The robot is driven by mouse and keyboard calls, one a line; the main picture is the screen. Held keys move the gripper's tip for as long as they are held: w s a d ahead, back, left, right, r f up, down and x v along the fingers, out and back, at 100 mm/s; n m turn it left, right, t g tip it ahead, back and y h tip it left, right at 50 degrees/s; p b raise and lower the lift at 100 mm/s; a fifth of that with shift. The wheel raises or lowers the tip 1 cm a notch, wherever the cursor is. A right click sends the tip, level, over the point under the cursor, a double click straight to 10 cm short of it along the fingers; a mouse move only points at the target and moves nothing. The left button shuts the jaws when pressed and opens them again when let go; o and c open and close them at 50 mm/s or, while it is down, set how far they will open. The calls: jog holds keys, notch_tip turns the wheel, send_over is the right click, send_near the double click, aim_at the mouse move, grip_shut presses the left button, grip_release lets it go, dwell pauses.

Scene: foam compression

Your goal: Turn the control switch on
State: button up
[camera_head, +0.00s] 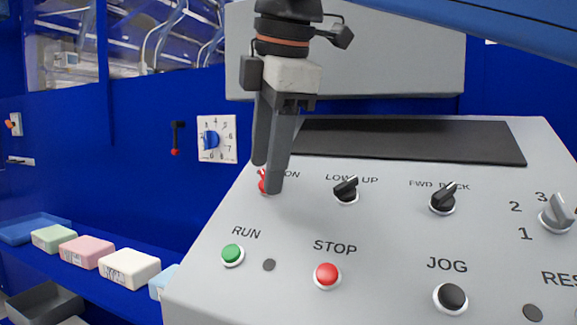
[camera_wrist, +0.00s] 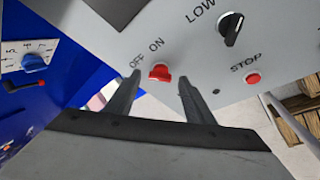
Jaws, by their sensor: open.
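The control switch is a red knob on the sloped grey panel. In the wrist view the red knob (camera_wrist: 160,74) shows between my fingertips, below the OFF and ON labels. Which label it points at is not clear. In the head view the red knob (camera_head: 263,183) is mostly hidden behind my fingers, and its OFF label is covered. My gripper (camera_head: 267,178) reaches down to the panel's upper left, open and empty. In the wrist view its two fingers (camera_wrist: 159,82) stand apart, left and right of the knob. Whether they touch it cannot be told.
The panel also carries a black LOW/UP knob (camera_head: 346,189), a FWD/BACK knob (camera_head: 442,200), a green RUN button (camera_head: 232,255), a red STOP button (camera_head: 327,275) and a black JOG button (camera_head: 451,298). A blue wall with a white dial (camera_head: 217,139) stands at left. Several coloured blocks lie on a low shelf.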

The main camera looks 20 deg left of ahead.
jog(key=shift+w+a+f, duration=0.1)
jog(key=shift+w+f, duration=0.05)
jog(key=shift+f, duration=0.35)
jog(key=c, duration=1)
jog(key=shift+c, duration=0.2)
